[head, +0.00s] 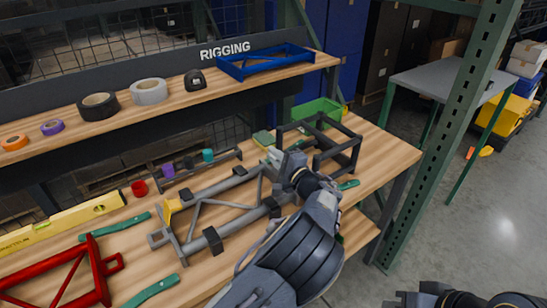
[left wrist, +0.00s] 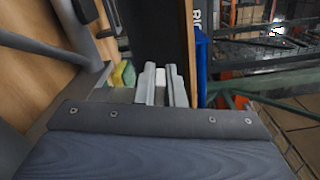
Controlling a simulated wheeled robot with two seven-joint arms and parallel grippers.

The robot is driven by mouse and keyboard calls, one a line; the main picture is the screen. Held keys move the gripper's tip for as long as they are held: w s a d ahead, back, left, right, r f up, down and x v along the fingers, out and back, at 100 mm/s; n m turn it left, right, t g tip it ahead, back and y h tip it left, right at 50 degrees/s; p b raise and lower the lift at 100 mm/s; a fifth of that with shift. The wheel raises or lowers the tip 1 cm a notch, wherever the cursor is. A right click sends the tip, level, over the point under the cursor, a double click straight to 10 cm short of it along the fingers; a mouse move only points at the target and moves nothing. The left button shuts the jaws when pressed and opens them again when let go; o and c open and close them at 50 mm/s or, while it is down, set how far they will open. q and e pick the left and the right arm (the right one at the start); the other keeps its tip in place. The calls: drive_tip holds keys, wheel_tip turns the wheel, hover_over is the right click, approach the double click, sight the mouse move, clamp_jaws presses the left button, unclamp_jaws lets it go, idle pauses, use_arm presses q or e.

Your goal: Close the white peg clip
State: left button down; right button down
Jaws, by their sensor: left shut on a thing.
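My left gripper (head: 275,156) reaches over the bench beside the black open frame, at the far end of the grey tube frame. In the left wrist view its two grey fingers (left wrist: 161,86) are close together, with a small white piece (left wrist: 160,89) between them. I take this to be the white peg clip; only a small part of it shows. Its jaws and what it is fixed to are hidden, so I cannot tell whether the clip is open or closed. Of my right arm, only dark links show at the bottom right of the head view; its fingers are out of view.
The black frame (head: 354,150) stands just right of the left gripper. The grey tube frame (head: 225,185), a green bin (head: 318,110) and a red frame (head: 97,268) are on the bench. A green post (head: 440,140) rises at the right. A raised shelf (head: 230,80) holds tape rolls.

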idle(0.4)
use_arm(q)
drive_tip(key=c, duration=1.5)
unclamp_jaws()
drive_tip(key=shift+b+v, duration=0.55)
drive_tip(key=shift+v, duration=3.35)
